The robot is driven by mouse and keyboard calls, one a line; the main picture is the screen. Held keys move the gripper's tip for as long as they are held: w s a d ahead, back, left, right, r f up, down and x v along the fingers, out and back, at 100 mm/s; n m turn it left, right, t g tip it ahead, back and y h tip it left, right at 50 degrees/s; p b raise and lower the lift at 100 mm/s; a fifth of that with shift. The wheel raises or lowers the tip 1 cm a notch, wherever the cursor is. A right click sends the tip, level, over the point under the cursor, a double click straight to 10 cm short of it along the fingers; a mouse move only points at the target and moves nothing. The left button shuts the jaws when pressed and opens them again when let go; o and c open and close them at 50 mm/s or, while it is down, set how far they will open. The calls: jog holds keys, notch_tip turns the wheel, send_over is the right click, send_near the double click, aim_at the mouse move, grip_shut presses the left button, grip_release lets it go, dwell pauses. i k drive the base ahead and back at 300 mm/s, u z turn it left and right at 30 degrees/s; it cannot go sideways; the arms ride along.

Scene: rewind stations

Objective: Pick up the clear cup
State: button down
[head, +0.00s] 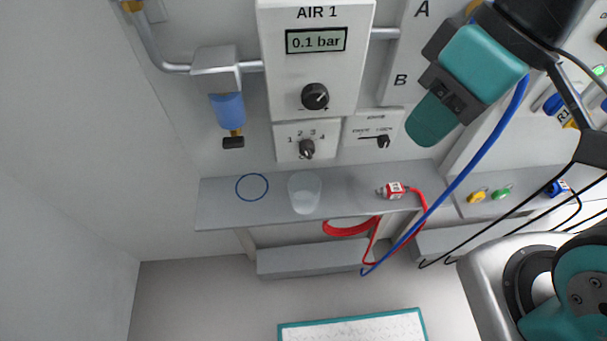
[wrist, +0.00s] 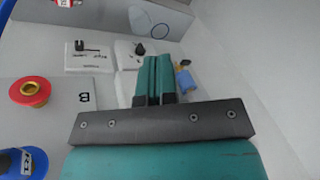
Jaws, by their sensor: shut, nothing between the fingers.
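The clear cup (head: 304,194) stands on the grey shelf (head: 225,213), below the AIR 1 panel in the head view. It is translucent and appears empty.
A blue ring (head: 252,187) lies left of the cup. A red-and-white connector (head: 393,190) with a red hose lies to its right. A blue hose (head: 470,170) hangs beyond that. Control knobs (head: 307,149) and a blue filter bowl (head: 229,110) project above the shelf.

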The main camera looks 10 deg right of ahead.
aim_at(305, 188)
jog(key=u, duration=2.65)
jog(key=k, duration=0.9)
jog(key=z, duration=0.4)
